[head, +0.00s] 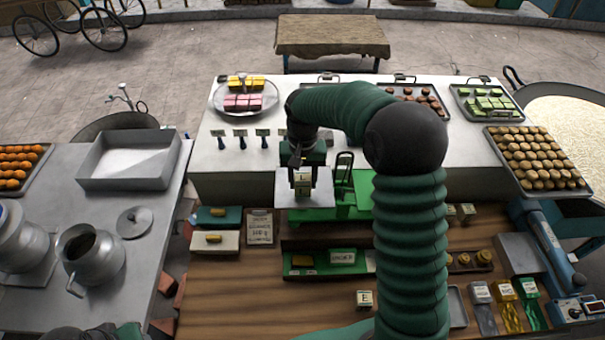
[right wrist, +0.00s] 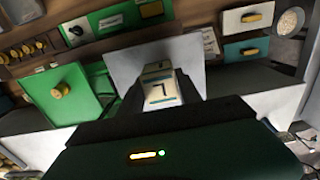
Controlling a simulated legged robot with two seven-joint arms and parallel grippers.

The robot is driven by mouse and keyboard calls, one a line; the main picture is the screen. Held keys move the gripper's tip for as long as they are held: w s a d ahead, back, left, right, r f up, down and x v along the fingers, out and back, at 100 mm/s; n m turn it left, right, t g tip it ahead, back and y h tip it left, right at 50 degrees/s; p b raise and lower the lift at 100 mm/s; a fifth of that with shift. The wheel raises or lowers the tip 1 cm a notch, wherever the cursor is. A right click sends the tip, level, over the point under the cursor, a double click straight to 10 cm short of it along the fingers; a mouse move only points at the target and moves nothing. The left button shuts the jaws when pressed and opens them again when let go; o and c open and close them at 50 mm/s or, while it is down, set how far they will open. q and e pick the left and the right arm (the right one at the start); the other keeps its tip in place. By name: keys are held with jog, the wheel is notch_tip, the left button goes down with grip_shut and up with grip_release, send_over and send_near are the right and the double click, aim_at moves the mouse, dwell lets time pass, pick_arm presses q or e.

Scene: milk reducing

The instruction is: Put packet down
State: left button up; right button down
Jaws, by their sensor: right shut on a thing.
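The packet (head: 302,186) is a small cream block with a letter L on its face. My right gripper (head: 302,170) is shut on it, with the arm reaching down from above. The packet is over the pale metal plate (head: 285,190) of a green weighing scale (head: 345,200); I cannot tell whether it touches the plate. In the right wrist view the packet (right wrist: 160,90) shows in front of the pale plate (right wrist: 190,60), with the green scale body beside it. Only a bit of my left arm shows at the bottom left edge; its gripper is not seen.
A similar packet marked E (head: 364,299) stands on the wooden counter. Small boxes (head: 215,240) and a sign board (head: 259,227) are left of the scale. Trays of sweets (head: 483,103) stand on the white counter behind. Bare wood (head: 240,290) lies at the front left.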

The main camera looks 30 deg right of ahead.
aim_at(305, 177)
jog(key=shift+d+f, duration=0.25)
jog(key=shift+d, duration=0.25)
jog(key=c, duration=0.9)
grip_release()
jog(key=shift+o, duration=0.3)
jog(key=shift+a+r, duration=0.25)
jog(key=shift+a, duration=0.1)
notch_tip(305, 177, up, 11)
jog(key=b, duration=0.2)
pick_arm(q)
jog(key=shift+w+d+f, duration=0.1)
jog(key=shift+d+f, duration=0.1)
jog(key=shift+f, duration=0.35)
jog(key=shift+w+d+f, duration=0.1)
jog(key=shift+d+f, duration=0.1)
jog(key=shift+f, duration=0.35)
pick_arm(e)
jog(key=s+a+f+n+t, duration=0.1)
jog(key=s+a+f+n, duration=0.2)
jog(key=s+a+f, duration=0.2)
jog(key=s+a+f+n+t, duration=0.1)
jog(key=s+a+f+n, duration=0.2)
jog(key=s+a+f, duration=0.3)
jog(key=shift+s+f+t, duration=0.3)
jog(key=shift+s+f, duration=2)
jog(key=shift+f, duration=0.4)
